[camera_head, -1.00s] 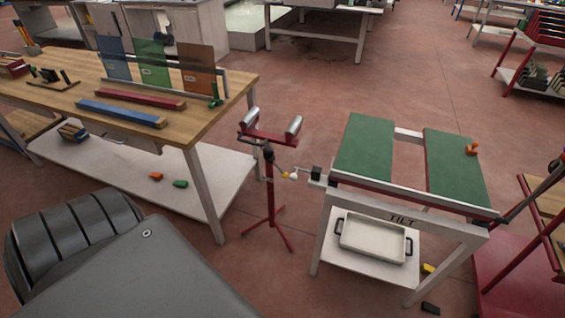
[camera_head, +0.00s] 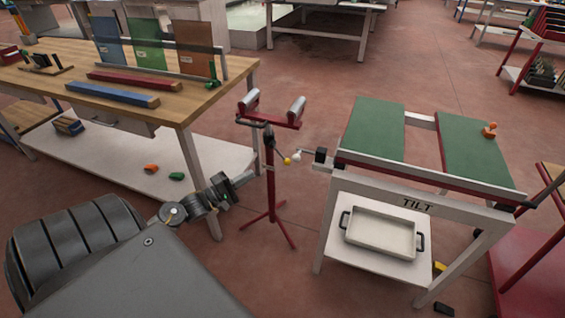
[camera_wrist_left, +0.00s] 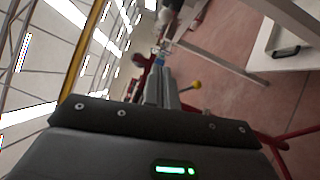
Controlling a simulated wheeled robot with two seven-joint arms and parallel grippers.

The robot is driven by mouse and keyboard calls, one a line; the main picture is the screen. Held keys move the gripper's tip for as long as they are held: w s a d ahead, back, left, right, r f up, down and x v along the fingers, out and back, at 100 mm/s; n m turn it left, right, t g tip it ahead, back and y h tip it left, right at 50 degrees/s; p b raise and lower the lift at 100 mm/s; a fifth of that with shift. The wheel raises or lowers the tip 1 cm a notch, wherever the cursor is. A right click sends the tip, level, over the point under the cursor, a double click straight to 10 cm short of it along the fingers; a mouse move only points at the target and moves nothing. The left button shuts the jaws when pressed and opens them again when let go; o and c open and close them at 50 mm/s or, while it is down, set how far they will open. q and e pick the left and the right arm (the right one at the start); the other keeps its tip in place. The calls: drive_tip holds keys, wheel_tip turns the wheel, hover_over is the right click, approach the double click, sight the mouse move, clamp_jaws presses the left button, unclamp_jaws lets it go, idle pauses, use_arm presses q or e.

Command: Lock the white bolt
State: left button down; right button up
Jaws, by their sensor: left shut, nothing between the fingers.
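The white bolt (camera_head: 297,156) shows as a small white ball knob on a short rod. It sticks out to the left from a black block (camera_head: 320,156) at the left corner of the tilting table (camera_head: 425,206). A yellow ball knob (camera_head: 287,161) on the red stand is close to its left; it also shows in the left wrist view (camera_wrist_left: 197,85). My left gripper (camera_head: 243,182) is left of and below the white bolt, apart from it. Its fingers (camera_wrist_left: 160,60) are shut and empty. My right gripper is not in view.
The red roller stand (camera_head: 270,185) stands between the workbench (camera_head: 190,103) and the tilting table. The workbench carries glass panes and colored bars. A tray (camera_head: 382,234) sits on the tilting table's lower shelf. Open floor lies behind the stand.

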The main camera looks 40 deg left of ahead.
use_arm(q)
drive_tip(key=shift+w, duration=0.15)
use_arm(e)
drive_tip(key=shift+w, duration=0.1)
use_arm(q)
drive_tip(key=d+p+x, duration=0.1)
drive_tip(key=d+x, duration=0.1)
drive_tip(key=x, duration=1)
drive_tip(key=shift+d+r, duration=0.15)
drive_tip(key=shift+d, duration=0.3)
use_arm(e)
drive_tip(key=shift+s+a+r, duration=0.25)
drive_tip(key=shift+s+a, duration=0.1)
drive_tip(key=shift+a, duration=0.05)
